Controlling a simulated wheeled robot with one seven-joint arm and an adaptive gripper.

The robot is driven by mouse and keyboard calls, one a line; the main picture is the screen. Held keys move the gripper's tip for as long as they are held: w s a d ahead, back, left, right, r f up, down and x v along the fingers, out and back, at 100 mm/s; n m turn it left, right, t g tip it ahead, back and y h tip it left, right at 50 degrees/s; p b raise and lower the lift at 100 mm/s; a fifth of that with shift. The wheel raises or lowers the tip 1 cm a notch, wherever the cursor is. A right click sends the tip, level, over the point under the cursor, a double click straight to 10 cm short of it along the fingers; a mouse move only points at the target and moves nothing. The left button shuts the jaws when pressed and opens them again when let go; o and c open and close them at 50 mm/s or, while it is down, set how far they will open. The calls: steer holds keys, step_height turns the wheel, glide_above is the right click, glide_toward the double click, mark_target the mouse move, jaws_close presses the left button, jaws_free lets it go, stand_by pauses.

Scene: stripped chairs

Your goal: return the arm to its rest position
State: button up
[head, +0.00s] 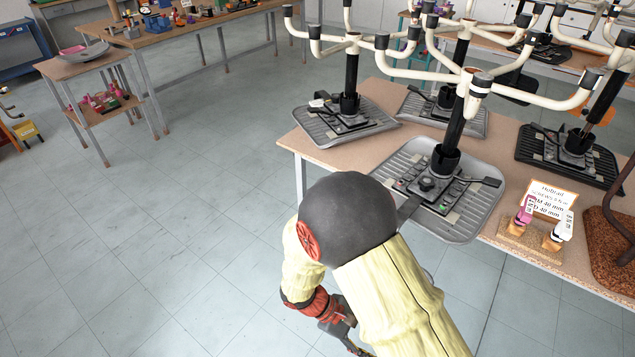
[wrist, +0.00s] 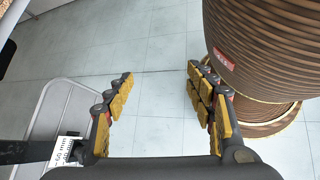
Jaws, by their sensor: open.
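My arm folds down at the bottom centre of the head view, with a dark rounded joint and pale yellow covers. My gripper (head: 352,346) hangs low over the floor at the lower edge of the head view, partly cut off. In the wrist view my gripper (wrist: 160,85) shows two yellow-padded fingers spread wide apart. It is open and nothing is between the fingers; only floor tiles (wrist: 155,60) show there.
The near table (head: 300,145) holds several upturned chair bases on grey seat plates (head: 465,215) and a small sign (head: 545,200). A ribbed brown cylinder (wrist: 265,60) stands right of the fingers in the wrist view. A side table (head: 75,65) stands far left. Floor at left is clear.

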step_height(320, 180, up, 22)
steer(key=s+a+m+t+y+p, duration=0.2)
steer(key=m+t+y+p, duration=0.1)
steer(key=m+y, duration=0.5)
steer(key=s+d+r+m+t+y+p, duration=0.1)
steer(key=d+r+t, duration=0.1)
steer(key=r, duration=0.6)
steer(key=s+d+r+m+t, duration=0.1)
steer(key=d+r+t, duration=0.2)
steer(key=r, duration=0.5)
steer(key=shift+d+m+y+p, duration=0.3)
steer(key=shift+m+y+p, duration=0.05)
steer(key=shift+m+y, duration=0.05)
steer(key=shift+r, duration=0.1)
